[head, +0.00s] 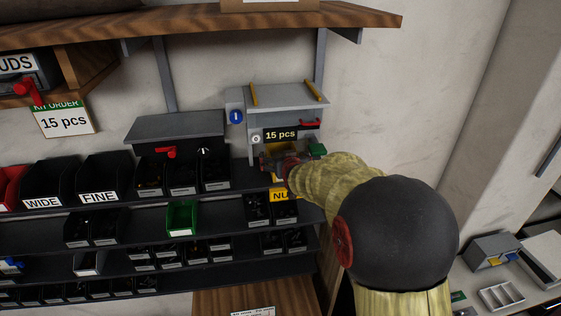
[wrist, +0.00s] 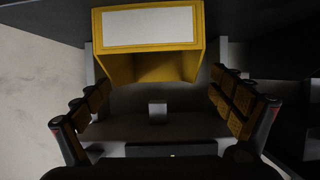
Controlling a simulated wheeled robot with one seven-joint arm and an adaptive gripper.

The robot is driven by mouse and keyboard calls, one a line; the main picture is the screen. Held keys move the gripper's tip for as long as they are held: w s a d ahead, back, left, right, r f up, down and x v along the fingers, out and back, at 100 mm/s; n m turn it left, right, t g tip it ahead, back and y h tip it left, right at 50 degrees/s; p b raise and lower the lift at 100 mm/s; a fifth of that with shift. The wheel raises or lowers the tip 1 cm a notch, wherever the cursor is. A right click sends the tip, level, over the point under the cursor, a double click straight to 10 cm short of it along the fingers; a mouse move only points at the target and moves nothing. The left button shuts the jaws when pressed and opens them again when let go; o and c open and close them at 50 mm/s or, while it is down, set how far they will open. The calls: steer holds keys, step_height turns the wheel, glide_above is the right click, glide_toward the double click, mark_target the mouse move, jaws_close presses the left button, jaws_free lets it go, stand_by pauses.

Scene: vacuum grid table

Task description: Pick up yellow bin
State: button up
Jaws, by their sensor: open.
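The yellow bin (wrist: 191,64) shows at the top middle of the wrist view, with a blank white label on its upper face and a hollow facing me. My gripper (wrist: 161,82) is open, with one finger on each side of the picture. The bin lies between and beyond the fingertips, and I see no clear contact. In the head view my gripper (head: 288,165) is at the grey box dispenser on the right of the rack. The arm and gripper hide most of what is there. A yellow patch lettered "NU" (head: 279,195) shows just below it; I cannot tell whether it belongs to the bin.
Black bins (head: 104,178) fill the rack's shelves, with a green bin (head: 182,217) in the middle row. A grey dispenser (head: 283,98) with a "15 pcs" sign stands behind my gripper. A wooden shelf (head: 200,18) overhangs above. A side table with trays (head: 501,295) is at right.

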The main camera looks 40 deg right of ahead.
steer(key=shift+d+p+x, duration=0.25)
steer(key=shift+p+x, duration=0.5)
steer(key=shift+x, duration=1.6)
steer(key=shift+s, duration=0.15)
steer(key=c, duration=0.3)
steer(key=c, duration=1.1)
